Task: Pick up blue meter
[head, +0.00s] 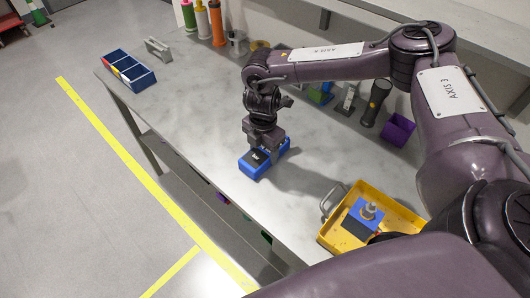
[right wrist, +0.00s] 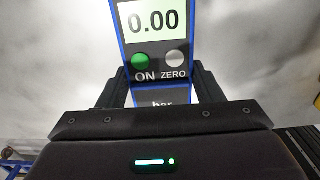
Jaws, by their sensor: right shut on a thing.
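The blue meter (head: 252,165) has a blue case with a dark face and lies on the grey workbench in the head view. My right gripper (head: 264,148) comes down on it from above and is shut on it. In the right wrist view the meter (right wrist: 152,60) shows a display reading 0.00, a green ON button and a grey ZERO button. The dark fingers of my right gripper (right wrist: 160,88) stand on both sides of its body. Whether the meter touches the bench is hard to tell. My left gripper is not in view.
A yellow tray (head: 335,238) holds a blue block with a metal fitting at the front right. A blue divided bin (head: 143,80) stands at the far left. A purple box (head: 398,130), a dark flashlight (head: 376,98) and several bottles stand along the back. The bench's left middle is clear.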

